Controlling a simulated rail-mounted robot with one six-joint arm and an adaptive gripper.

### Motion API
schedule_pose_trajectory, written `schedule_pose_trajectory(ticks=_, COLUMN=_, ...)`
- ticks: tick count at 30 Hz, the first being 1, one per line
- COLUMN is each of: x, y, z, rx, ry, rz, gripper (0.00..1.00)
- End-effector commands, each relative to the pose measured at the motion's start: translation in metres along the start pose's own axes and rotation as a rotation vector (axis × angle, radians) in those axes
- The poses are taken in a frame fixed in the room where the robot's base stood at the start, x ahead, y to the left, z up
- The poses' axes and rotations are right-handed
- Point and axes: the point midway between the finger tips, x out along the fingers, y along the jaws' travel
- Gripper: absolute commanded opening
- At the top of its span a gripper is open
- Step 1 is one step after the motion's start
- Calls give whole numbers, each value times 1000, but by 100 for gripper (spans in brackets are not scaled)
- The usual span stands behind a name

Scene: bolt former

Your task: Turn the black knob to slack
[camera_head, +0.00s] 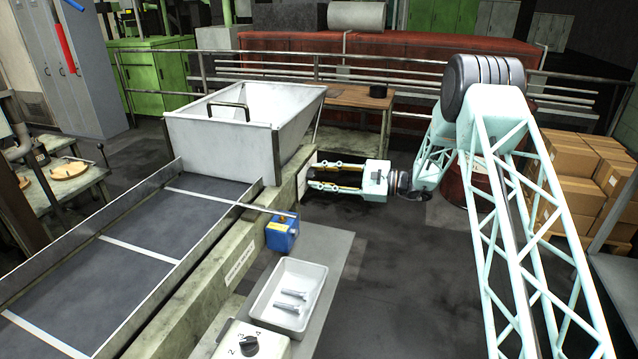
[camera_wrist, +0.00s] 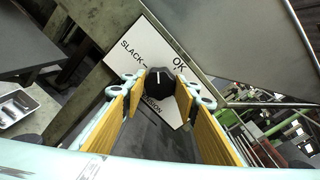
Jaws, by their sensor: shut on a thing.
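The black knob (camera_wrist: 160,86) shows in the wrist view, on a white label plate (camera_wrist: 144,42) with the words SLACK, OK and a partly hidden third word below. A white mark on the knob points roughly upward in the picture, between SLACK and OK.
A grey hopper (camera_head: 225,130) stands above the conveyor (camera_head: 130,250). A blue box (camera_head: 282,234), a white tray (camera_head: 308,290) with bolts and a numbered dial box (camera_head: 270,345) are nearer. Cardboard boxes (camera_head: 575,170) stand at right. Open floor lies below my gripper.

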Motion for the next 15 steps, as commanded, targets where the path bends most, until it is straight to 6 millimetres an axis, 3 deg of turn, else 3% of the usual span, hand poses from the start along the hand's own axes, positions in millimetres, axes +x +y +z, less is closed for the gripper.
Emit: schedule_pose_trajectory(ticks=15, x=0, y=2, z=0, rx=-408, ry=30, rz=-6, gripper=18)
